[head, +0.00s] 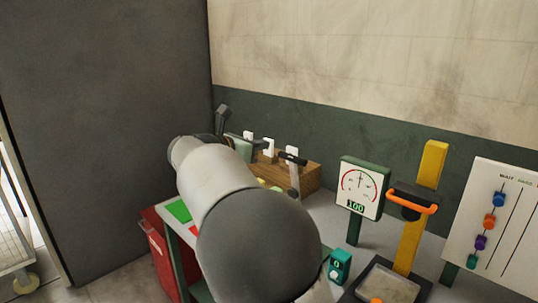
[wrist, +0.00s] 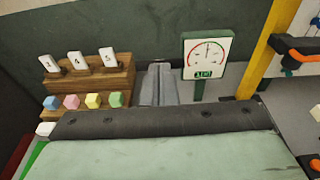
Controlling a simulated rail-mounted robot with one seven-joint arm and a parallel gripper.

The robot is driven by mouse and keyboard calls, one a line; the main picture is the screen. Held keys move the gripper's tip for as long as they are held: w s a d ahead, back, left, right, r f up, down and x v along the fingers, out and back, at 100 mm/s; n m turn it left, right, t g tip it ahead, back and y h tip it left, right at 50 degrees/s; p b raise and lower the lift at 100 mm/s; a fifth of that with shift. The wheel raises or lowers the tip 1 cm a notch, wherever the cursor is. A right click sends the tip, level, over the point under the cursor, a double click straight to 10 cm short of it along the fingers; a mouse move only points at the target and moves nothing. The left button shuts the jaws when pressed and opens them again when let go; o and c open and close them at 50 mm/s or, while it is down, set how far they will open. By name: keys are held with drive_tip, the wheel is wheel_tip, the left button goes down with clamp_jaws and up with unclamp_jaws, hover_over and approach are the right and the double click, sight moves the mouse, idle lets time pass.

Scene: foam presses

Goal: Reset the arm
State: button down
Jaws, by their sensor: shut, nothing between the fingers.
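My gripper (wrist: 159,84) shows in the wrist view as two grey fingers together, pointing away beyond the dark bar of its own body. Nothing is between them. They are apart from the wooden rack on the left and the gauge on the right. In the head view my arm's pale and dark grey links cross the middle of the picture and hide part of the bench; I cannot clearly make out the fingers there.
A wooden rack (wrist: 118,77) holds numbered white cards, with coloured blocks in front. A dial gauge (head: 361,188) reads 100. Right of it stand a yellow post (head: 432,165) with an orange handle (head: 411,207) and a white board (head: 500,225) with coloured knobs. A red cabinet (head: 160,255) is at left.

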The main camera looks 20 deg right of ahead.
drive_tip(key=shift+s+a+r, duration=0.15)
drive_tip(key=shift+a+r, duration=0.1)
